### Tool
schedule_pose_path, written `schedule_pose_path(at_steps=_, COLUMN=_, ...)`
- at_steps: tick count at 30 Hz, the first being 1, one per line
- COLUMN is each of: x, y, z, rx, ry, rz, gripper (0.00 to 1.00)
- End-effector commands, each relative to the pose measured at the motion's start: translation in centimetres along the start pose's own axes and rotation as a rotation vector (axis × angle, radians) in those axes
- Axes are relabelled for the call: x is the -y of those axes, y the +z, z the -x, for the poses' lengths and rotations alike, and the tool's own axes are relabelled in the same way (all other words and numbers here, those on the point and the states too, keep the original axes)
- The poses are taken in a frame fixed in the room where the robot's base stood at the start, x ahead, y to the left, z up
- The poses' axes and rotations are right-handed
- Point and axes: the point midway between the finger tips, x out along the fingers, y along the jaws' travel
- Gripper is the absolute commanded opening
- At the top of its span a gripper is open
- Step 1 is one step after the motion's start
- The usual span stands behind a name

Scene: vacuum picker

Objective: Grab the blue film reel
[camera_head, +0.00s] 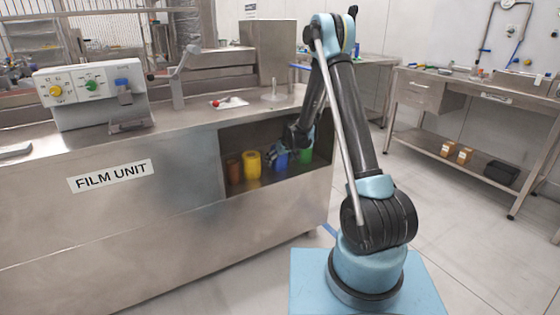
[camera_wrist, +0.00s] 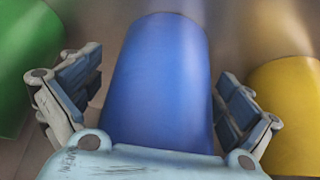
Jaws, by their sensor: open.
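The blue film reel (camera_head: 280,161) stands upright in the open compartment of the film unit, between the yellow and green reels. In the wrist view the blue reel (camera_wrist: 160,75) fills the middle, between the two fingers of my gripper (camera_wrist: 158,100). The fingers are open, one on each side, with a visible gap on the right and a gap on the left. In the head view my gripper (camera_head: 298,138) reaches into the compartment by the blue reel and partly hides it. The reel's lower part is hidden by my gripper's palm in the wrist view.
A yellow reel (camera_head: 252,165) and a brown reel (camera_head: 233,171) stand left of the blue one; a green reel (camera_head: 305,155) stands right. The steel compartment's top edge and walls enclose them. The steel counter (camera_head: 190,119) above bears a control box (camera_head: 90,92) and a small tray (camera_head: 229,103).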

Motion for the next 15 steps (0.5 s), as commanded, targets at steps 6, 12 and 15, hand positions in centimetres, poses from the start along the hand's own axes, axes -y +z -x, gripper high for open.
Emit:
schedule_pose_path(at_steps=6, x=0.00, y=0.01, z=0.00, rx=0.000, ry=0.000, rz=0.000, gripper=0.89)
schedule_pose_path(at_steps=12, x=-0.01, y=0.02, z=-0.01, rx=0.000, ry=0.000, rz=0.000, gripper=0.43)
schedule_pose_path(at_steps=15, x=-0.01, y=0.03, z=-0.04, rx=0.001, ry=0.000, rz=0.000, gripper=0.42)
